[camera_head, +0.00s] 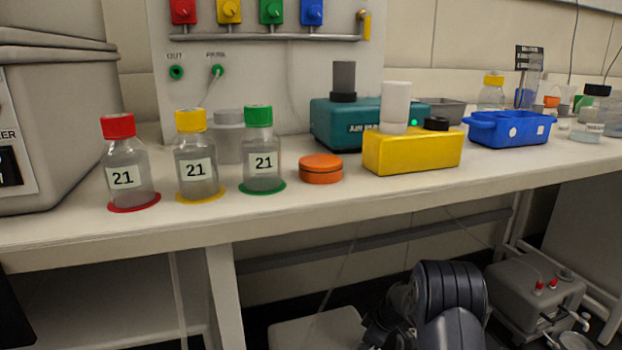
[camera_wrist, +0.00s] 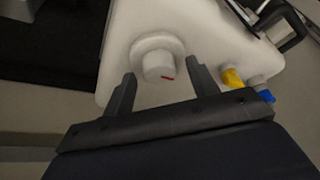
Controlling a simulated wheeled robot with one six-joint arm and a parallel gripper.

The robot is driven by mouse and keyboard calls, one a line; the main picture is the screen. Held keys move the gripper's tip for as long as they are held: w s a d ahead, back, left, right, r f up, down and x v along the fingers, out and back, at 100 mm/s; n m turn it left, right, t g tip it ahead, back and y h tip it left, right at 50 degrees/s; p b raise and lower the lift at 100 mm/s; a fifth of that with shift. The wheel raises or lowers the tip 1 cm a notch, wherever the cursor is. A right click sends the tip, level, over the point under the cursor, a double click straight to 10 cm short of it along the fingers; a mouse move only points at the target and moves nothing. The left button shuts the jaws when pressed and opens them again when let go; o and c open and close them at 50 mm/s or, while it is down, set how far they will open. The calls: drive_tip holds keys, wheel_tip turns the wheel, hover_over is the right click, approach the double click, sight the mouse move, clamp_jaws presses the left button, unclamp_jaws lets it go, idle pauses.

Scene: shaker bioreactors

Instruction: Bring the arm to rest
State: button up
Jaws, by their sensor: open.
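In the wrist view my gripper (camera_wrist: 158,88) is open, its two dark fingers spread apart with nothing held between them. Beyond the fingers a white round knob (camera_wrist: 158,62) with a red mark stands on a white surface (camera_wrist: 122,60). I cannot tell how far the fingertips are from the knob. In the head view a dark ribbed part of my arm shows at the bottom, below the bench edge, and my fingers are not visible there.
The bench (camera_head: 330,210) holds red-capped (camera_head: 125,180), yellow-capped (camera_head: 196,170) and green-capped (camera_head: 262,160) bottles, an orange disc (camera_head: 321,169), a yellow device (camera_head: 412,152) and a blue tray (camera_head: 508,128). A grey unit (camera_head: 535,290) stands below at right.

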drive_tip(key=shift+d+r, duration=0.1)
drive_tip(key=shift+r, duration=0.05)
drive_tip(key=p+v, duration=0.4)
drive_tip(key=v, duration=0.6)
drive_tip(key=b+x, duration=0.4)
drive_tip(key=x, duration=0.7)
drive_tip(key=shift+s+b, duration=0.1)
drive_tip(key=shift+b, duration=0.2)
drive_tip(key=shift+r+m, duration=0.25)
drive_tip(key=shift+m, duration=0.05)
drive_tip(key=m, duration=0.2)
drive_tip(key=m+t+h+p, duration=0.1)
drive_tip(key=m, duration=0.2)
drive_tip(key=shift+s+h, duration=0.15)
drive_tip(key=shift+h, duration=0.15)
drive_tip(key=shift+r+m+t+h+p, duration=0.15)
drive_tip(key=shift+m+t+h+p, duration=0.25)
drive_tip(key=shift+m+p, duration=0.75)
drive_tip(key=shift+m+h+p, duration=0.5)
drive_tip(key=shift+m+p, duration=0.85)
drive_tip(key=shift+m, duration=0.3)
